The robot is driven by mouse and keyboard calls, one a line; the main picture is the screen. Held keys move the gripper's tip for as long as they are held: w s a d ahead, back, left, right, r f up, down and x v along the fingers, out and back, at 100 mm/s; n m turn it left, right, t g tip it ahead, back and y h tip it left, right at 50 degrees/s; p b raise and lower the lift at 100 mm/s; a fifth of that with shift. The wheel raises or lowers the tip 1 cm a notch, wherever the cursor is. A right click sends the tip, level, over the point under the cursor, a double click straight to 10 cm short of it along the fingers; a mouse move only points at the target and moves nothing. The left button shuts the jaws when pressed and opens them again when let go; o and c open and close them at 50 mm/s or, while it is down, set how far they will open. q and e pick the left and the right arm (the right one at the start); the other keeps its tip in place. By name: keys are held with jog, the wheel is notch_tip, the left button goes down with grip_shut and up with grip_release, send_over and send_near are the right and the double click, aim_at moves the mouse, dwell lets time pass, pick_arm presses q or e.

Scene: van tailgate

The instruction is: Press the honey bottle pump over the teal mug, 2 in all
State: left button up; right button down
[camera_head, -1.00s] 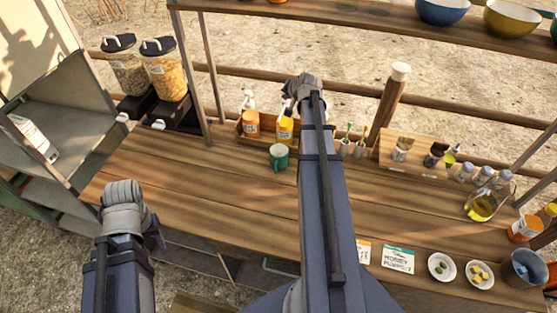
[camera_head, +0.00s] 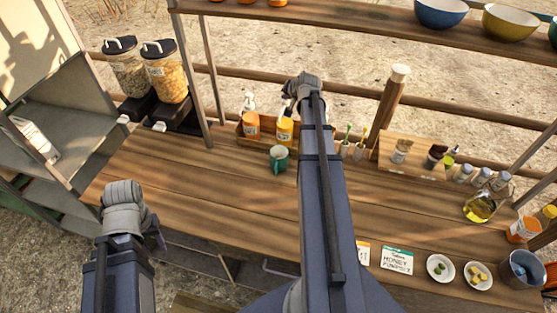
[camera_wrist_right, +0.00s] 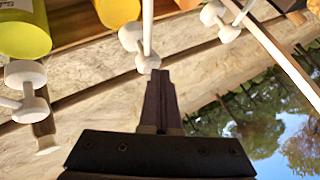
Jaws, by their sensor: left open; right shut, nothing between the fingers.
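The teal mug (camera_head: 278,157) stands upright on the counter, in front of a wooden rack. A yellow pump bottle (camera_head: 285,131) stands in the rack just behind the mug, with an orange pump bottle (camera_head: 251,124) to its left. I cannot read which one is honey. My right gripper (camera_head: 288,104) is above the yellow bottle, and its arm hides part of that area. In the right wrist view the fingers (camera_wrist_right: 160,82) are shut and empty, close to a white pump part (camera_wrist_right: 148,64); contact cannot be told. My left gripper (camera_head: 157,238) is open, off the counter's front left.
A card (camera_head: 397,260) reads honey pumps 2. Two small plates (camera_head: 440,268) lie beside it. Two cereal dispensers (camera_head: 165,70) stand at back left. An oil flask (camera_head: 480,207) is at right. A shelf (camera_head: 360,18) with bowls spans the top. The counter's left middle is clear.

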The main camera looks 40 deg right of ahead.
aim_at(286, 103)
jog(key=shift+r+p, duration=2.8)
jog(key=shift+r, duration=0.2)
jog(key=shift+f, duration=0.1)
jog(key=s+a+f+n+g+y+b, duration=0.1)
jog(key=a+f+n+g+y+b, duration=0.25)
jog(key=a, duration=1.05)
jog(key=s+a+f+n+b, duration=0.2)
jog(key=a+f+n, duration=0.3)
jog(key=a, duration=0.9)
jog(key=s+a+f+n+g+h+b, duration=0.1)
jog(key=s+a+f+n+g+b, duration=0.1)
jog(key=s+a, duration=0.7)
jog(key=s+a+f+n+g+h+b, duration=0.1)
jog(key=s+a+f+n+g+b, duration=0.2)
jog(key=s+a+f+n, duration=0.2)
jog(key=s+a+f, duration=0.2)
jog(key=s+a, duration=0.2)
jog(key=a, duration=0.2)
jog(key=shift+s+a+g+b, duration=0.35)
jog(key=shift+s+a, duration=0.05)
